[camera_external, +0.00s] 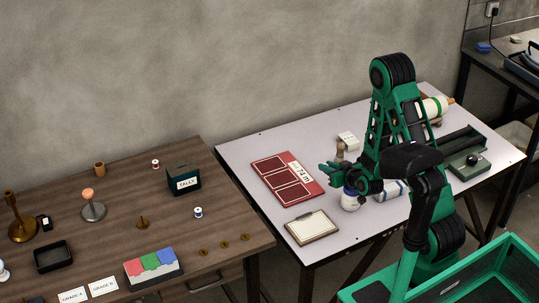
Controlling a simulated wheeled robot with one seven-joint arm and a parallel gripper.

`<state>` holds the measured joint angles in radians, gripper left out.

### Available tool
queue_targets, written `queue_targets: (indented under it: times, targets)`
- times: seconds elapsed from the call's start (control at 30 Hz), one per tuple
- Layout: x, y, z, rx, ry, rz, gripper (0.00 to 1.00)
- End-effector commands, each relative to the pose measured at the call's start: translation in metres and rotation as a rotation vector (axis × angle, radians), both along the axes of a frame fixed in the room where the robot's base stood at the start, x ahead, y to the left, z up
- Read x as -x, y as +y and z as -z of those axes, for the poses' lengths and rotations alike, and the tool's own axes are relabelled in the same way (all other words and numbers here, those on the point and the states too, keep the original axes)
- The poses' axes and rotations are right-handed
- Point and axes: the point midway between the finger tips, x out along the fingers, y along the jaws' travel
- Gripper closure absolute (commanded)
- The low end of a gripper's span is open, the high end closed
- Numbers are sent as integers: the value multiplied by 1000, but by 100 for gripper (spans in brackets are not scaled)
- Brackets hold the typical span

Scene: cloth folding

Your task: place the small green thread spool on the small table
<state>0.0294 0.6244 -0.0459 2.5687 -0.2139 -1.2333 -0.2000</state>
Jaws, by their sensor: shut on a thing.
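My gripper (329,169) is above the left-middle part of the pale-topped table (254,150). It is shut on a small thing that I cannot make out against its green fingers. I cannot pick out the green thread spool as a separate thing anywhere in view. A red-and-white spool (155,163) and a blue-and-white spool (198,212) stand on the brown wooden table (125,205) at the left. I cannot tell which table is the small one.
Near my gripper are a red panel board (284,181), a clipboard (313,228), a white bottle (350,200) and a white box (348,141). A dark box (183,179) labelled TALLY stands on the wooden table. A dark table (507,68) is at far right.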

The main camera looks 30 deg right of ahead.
Motion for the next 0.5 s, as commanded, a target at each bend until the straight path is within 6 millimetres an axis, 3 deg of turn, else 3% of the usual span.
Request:
queue_targets:
  times: [0.5]
  targets:
    - [0,6,-2,1,-4,-1,100]
